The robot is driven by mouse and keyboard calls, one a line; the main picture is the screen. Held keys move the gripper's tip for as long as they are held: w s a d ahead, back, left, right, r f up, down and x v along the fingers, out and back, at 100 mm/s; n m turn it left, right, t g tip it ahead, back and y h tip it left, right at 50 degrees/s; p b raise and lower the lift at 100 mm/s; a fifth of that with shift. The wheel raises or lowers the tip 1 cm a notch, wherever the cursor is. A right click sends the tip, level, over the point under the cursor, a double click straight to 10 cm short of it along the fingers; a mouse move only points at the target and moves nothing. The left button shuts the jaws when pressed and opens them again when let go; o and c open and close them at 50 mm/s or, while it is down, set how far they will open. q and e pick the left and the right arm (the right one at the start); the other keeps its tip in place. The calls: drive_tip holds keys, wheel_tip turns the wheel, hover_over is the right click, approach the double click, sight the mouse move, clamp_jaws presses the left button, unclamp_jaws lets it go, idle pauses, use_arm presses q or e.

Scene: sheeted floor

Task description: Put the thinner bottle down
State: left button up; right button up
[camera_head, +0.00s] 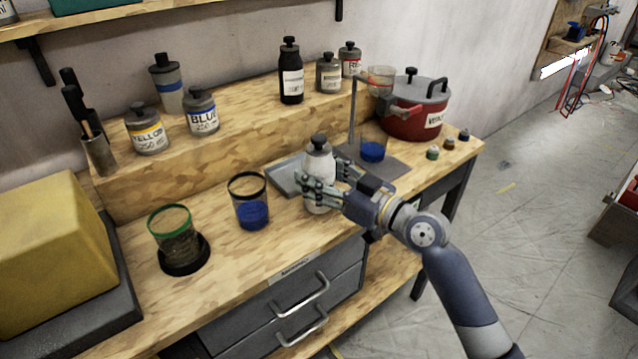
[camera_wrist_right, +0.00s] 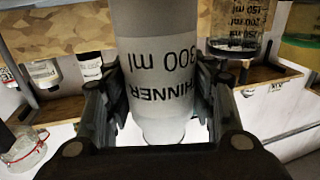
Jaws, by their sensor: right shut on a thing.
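The thinner bottle (camera_head: 319,160) is white with a dark cap and stands upright near the front edge of the wooden workbench (camera_head: 300,235). My right gripper (camera_head: 325,188) is shut around its body, with fingers on both sides. In the right wrist view the bottle (camera_wrist_right: 160,60) appears upside down, its label reading THINNER 300 ml, between the fingers of my right gripper (camera_wrist_right: 160,110). I cannot tell whether its base touches the bench top. My left gripper is not in view.
A beaker of blue liquid (camera_head: 252,212) stands to the left, and a grey plate (camera_head: 285,178) lies behind the bottle. A stand with a blue beaker (camera_head: 373,150) and a red pot (camera_head: 415,122) are to the right.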

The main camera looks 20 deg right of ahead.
wheel_tip(320, 180, down, 2)
drive_tip(key=shift+f, duration=0.15)
drive_tip(key=shift+f, duration=0.2)
drive_tip(key=o, duration=1.4)
drive_tip(key=shift+r, duration=0.15)
